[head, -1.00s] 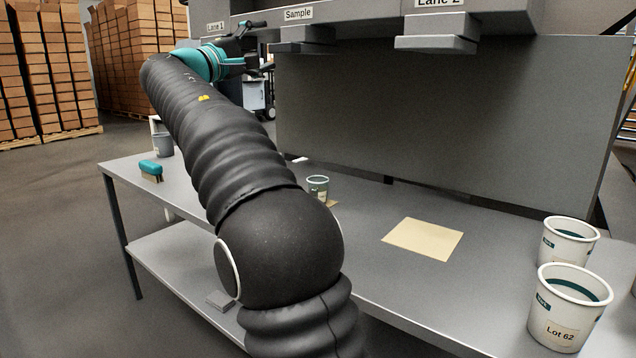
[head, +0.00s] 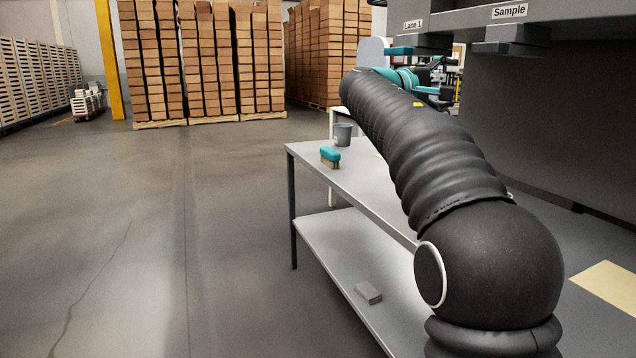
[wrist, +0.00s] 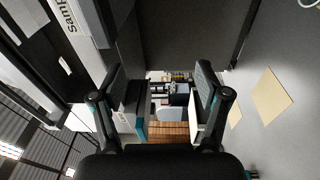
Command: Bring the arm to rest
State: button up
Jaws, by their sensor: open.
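My gripper (wrist: 160,95) is open in the wrist view, its two dark fingers spread with nothing between them. In the head view my gripper (head: 447,80) is small and partly hidden at the far end of my dark, sleeved arm, near the teal wrist band. The arm reaches up and away above the grey bench (head: 345,180). The gripper is in the air near the Lane 1 and Sample outlets and touches nothing that I can see.
The Sample outlet (head: 510,47) and Lane 1 outlet (head: 417,48) overhang the bench. A tan mat (head: 608,286) lies at right. The floor at left is clear; stacked boxes stand behind.

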jog(key=s+a+f+g+y, duration=0.1)
jog(key=s+a+f+y, duration=0.15)
jog(key=f, duration=0.55)
jog(key=s+a+f+y, duration=0.1)
jog(key=s+f+y, duration=0.2)
jog(key=f, duration=0.5)
jog(key=s+a+f+g+y, duration=0.1)
jog(key=s+f+y, duration=0.2)
jog(key=f, duration=0.5)
jog(key=s+a+f+m+y, duration=0.1)
jog(key=s+f, duration=0.4)
jog(key=s, duration=0.5)
jog(key=s+a+f+m+y, duration=0.2)
jog(key=s+a+f+y, duration=0.2)
jog(key=s, duration=0.6)
jog(key=s+a+f+m+y, duration=0.2)
jog(key=s+f, duration=0.4)
jog(key=s, duration=0.5)
jog(key=a+y, duration=0.1)
jog(key=a, duration=0.1)
jog(key=shift+a+g, duration=0.35)
jog(key=shift+g, duration=0.05)
jog(key=shift+s, duration=0.1)
